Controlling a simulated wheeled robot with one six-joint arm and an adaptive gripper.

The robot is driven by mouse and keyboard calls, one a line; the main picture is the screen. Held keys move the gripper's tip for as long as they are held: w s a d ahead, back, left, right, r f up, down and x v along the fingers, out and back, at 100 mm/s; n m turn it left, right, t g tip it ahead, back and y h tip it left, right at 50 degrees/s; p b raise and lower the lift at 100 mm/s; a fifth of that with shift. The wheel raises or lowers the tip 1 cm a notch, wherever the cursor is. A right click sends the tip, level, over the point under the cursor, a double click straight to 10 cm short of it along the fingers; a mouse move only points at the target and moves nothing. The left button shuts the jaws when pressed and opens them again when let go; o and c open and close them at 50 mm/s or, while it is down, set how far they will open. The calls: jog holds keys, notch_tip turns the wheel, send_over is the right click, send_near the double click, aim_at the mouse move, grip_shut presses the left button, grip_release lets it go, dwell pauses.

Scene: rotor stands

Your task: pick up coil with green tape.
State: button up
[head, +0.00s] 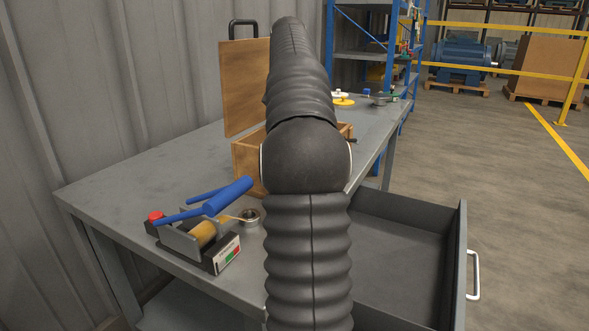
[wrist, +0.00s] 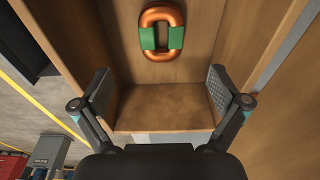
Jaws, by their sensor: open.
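The coil (wrist: 162,35) is a copper-coloured oval ring with green tape on its two long sides. In the wrist view it lies on the floor of a wooden box (wrist: 258,40), near the top of the picture. My gripper (wrist: 162,90) is open and empty, its two fingers spread wide, with the coil beyond them and apart from them. In the head view my arm hides most of the wooden box (head: 246,162), and the coil and gripper are out of sight. The box's lid (head: 243,88) stands open.
The box stands on a grey workbench (head: 120,190). An open, empty-looking drawer (head: 405,245) juts out at right. Small parts (head: 343,100) lie farther back.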

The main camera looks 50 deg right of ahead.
jog(key=f, duration=0.3)
jog(key=f+b, duration=0.1)
jog(key=f, duration=0.2)
jog(key=d+f, duration=0.1)
jog(key=f, duration=0.2)
jog(key=shift+w+f+b, duration=0.25)
jog(key=shift+f+b, duration=0.05)
jog(key=shift+b, duration=0.1)
jog(key=c, duration=1.6)
